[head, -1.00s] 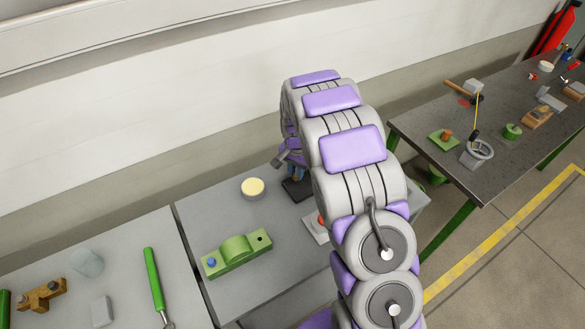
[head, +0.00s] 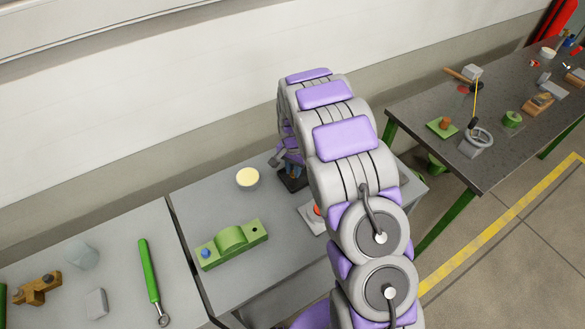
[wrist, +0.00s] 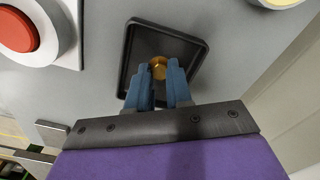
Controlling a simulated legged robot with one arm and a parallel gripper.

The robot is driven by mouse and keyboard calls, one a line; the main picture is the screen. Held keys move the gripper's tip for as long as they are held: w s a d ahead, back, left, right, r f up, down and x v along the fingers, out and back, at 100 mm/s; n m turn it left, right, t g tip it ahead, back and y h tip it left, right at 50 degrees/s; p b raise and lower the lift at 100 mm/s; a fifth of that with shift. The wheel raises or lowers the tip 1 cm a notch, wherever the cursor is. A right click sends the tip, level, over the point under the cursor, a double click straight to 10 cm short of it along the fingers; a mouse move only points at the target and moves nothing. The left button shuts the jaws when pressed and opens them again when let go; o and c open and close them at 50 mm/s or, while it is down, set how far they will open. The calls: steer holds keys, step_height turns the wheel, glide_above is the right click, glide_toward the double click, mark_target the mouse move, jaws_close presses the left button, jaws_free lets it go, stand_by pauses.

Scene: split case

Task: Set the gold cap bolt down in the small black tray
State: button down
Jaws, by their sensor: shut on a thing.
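The gold cap bolt (wrist: 158,67) shows in the wrist view between my blue fingertips, its round gold head facing the tray. My gripper (wrist: 159,78) is shut on it. The small black tray (wrist: 150,40) lies beyond the fingers in the wrist view, and the bolt appears over its inside. I cannot tell whether the bolt touches the tray floor. In the head view my gripper (head: 291,168) is over the tray (head: 292,184), partly hidden by my arm, and the bolt cannot be made out.
A red button on a pale base (wrist: 18,30) stands left of the tray in the wrist view. A cream-topped round thing (head: 247,178) and a green block with a blue bolt (head: 232,243) share the grey table. A dark bench (head: 490,110) with several parts stands at right.

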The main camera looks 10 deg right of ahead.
steer(key=shift+a+f, duration=0.4)
steer(key=shift+a, duration=0.25)
steer(key=c, duration=1.1)
jaws_free()
steer(key=shift+d+f, duration=0.1)
steer(key=shift+d, duration=0.35)
steer(key=shift+o, duration=0.8)
steer(key=shift+a, duration=0.1)
steer(key=shift+a, duration=0.1)
